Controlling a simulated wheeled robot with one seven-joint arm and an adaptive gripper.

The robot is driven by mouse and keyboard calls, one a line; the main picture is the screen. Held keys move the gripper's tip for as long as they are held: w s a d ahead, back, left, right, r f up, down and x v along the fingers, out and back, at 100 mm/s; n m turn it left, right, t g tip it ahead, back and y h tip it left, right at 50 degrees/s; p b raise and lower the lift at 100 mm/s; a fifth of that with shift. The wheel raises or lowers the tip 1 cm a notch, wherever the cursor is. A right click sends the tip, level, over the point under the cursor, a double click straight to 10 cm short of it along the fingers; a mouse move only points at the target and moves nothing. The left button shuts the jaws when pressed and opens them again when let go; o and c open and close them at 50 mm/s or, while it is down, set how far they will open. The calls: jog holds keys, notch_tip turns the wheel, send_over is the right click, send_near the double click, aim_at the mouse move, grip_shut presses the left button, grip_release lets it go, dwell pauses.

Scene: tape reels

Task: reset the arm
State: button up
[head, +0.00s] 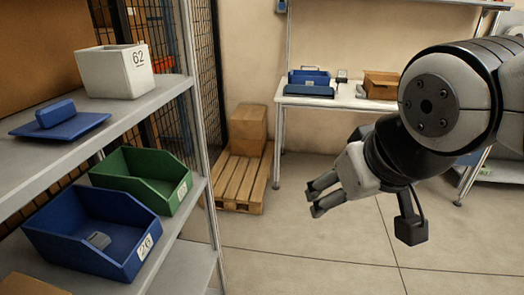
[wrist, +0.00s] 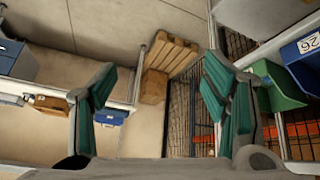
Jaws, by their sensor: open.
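My gripper (head: 316,196) hangs in free air right of the shelf in the head view, pointing left, with its fingers apart and nothing between them. In the wrist view my gripper (wrist: 160,100) shows two green-padded fingers spread wide, with only floor and distant things seen between them. My arm comes in from the right edge of the head view. Both fingers are clear of the shelf and of the table.
The shelf (head: 188,84) at left holds a blue bin (head: 62,237) with a small grey item, a green bin (head: 140,170), a white bin (head: 112,76) and a blue piece (head: 62,124). A pallet (head: 236,180) and a table (head: 335,98) stand behind. The floor (head: 300,245) is clear.

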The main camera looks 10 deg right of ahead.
jog(key=s+a+f+g+y, duration=0.1)
jog(key=s+f+g, duration=0.1)
jog(key=s, duration=0.3)
jog(key=shift+s, duration=0.4)
dwell(0.8)
